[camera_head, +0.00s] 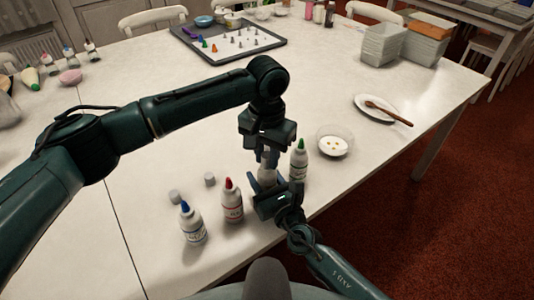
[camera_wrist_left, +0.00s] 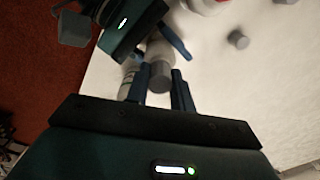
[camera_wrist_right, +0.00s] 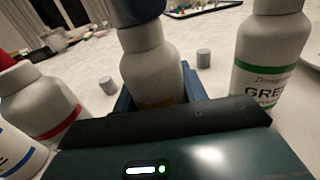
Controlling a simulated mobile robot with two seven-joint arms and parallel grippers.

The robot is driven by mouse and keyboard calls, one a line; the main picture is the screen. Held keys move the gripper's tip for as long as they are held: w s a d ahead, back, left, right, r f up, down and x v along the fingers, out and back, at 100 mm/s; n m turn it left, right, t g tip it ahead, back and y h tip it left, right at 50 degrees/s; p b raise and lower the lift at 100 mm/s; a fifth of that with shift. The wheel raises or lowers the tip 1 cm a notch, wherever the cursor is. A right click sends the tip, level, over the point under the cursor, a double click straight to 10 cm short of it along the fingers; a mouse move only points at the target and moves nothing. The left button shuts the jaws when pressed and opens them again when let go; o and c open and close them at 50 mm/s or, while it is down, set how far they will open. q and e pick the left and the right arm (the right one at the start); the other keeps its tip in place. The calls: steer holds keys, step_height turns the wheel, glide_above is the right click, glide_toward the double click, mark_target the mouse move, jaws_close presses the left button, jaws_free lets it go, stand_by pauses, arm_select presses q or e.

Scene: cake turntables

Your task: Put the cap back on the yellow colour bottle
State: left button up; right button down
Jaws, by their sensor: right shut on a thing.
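The yellow colour bottle (camera_head: 267,175) stands upright near the front of the table; its orange-yellow label (camera_wrist_right: 160,101) shows low in the right wrist view. My right gripper (camera_head: 274,190) is shut around the bottle's body. My left gripper (camera_head: 266,148) points down directly above it and hides its top in the head and right wrist views. In the left wrist view a grey cap (camera_wrist_left: 160,78) is at the bottle's top, between my left fingers. I cannot tell whether those fingers press on the cap or whether it is fully seated.
The green bottle (camera_head: 299,160) stands close on the right, the red (camera_head: 232,201) and blue (camera_head: 192,224) bottles on the left. Two loose grey caps, one near (camera_head: 175,197) and one farther (camera_head: 210,179), lie behind them. A glass bowl (camera_head: 334,141) is at right.

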arm_select(q)
jaws_close()
steer(key=o, duration=0.6)
jaws_free()
step_height(320, 180, up, 12)
arm_select(e)
steer(key=c, duration=0.7)
jaws_free()
